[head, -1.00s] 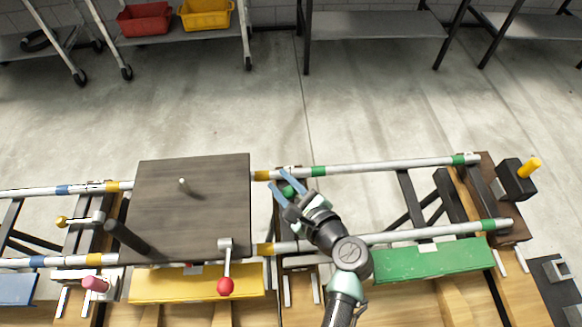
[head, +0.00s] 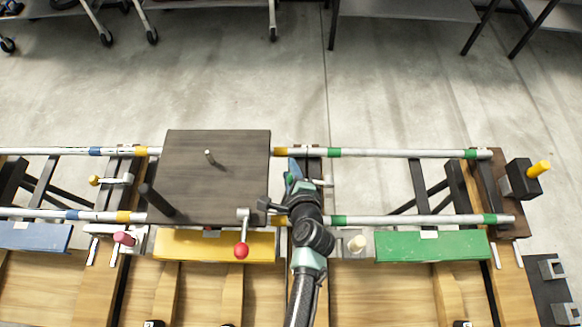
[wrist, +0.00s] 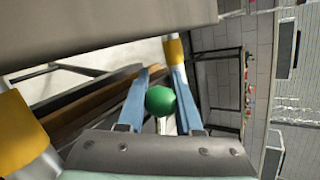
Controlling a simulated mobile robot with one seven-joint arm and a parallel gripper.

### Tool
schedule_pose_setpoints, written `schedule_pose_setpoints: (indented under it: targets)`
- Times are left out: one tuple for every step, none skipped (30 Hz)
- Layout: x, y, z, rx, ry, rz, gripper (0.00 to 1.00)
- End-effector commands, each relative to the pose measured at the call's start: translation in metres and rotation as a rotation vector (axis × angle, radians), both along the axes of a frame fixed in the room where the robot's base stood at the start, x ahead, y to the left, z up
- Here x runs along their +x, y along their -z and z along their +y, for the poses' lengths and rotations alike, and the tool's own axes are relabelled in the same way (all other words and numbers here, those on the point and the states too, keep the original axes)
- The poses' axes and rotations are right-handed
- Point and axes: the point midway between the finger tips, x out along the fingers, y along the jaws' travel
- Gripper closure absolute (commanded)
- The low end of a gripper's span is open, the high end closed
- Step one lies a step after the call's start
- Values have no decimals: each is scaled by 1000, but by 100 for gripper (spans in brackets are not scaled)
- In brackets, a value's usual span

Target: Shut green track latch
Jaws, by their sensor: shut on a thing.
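The green track latch shows as a round green knob (wrist: 160,101) in the wrist view, between the two blue fingers of my gripper. My gripper (head: 293,172) is shut on this knob, beside the right edge of the dark platform, between the two rails. In the head view the fingers and wrist cover most of the knob. A short metal piece (head: 325,183) shows just right of the fingers and seems to belong to the latch. The latch's pivot and how far it is turned are hidden.
The dark platform (head: 225,190) stands close on my gripper's left, with a red-knobbed lever (head: 242,248) at its front. The front rail (head: 390,220) runs under my arm. A green plate (head: 430,246) and a pale peg (head: 357,243) lie to the right.

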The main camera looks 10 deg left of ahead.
Motion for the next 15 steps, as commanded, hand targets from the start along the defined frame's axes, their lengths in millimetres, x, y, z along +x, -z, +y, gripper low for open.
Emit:
schedule_pose_setpoints:
  targets:
    - [-1, 2, -1, -5, 1, 4, 100]
    - [-1, 2, -1, -6, 1, 4, 100]
    - [-1, 2, -1, -7, 1, 2, 100]
    - [-1, 2, -1, -7, 1, 2, 100]
    - [-1, 2, -1, -7, 1, 3, 100]
    - [-1, 2, -1, -7, 1, 3, 100]
    - [-1, 2, -1, -6, 2, 3, 100]
    - [-1, 2, -1, -6, 1, 3, 100]
    - [-1, 2, -1, -6, 1, 3, 100]
    - [-1, 2, -1, -6, 1, 3, 100]
    - [-1, 2, -1, -6, 1, 3, 100]
    - [-1, 2, -1, -5, 2, 3, 100]
    - [-1, 2, -1, -5, 2, 3, 63]
    - [-1, 2, -1, -5, 2, 3, 57]
    - [-1, 2, -1, -5, 2, 3, 50]
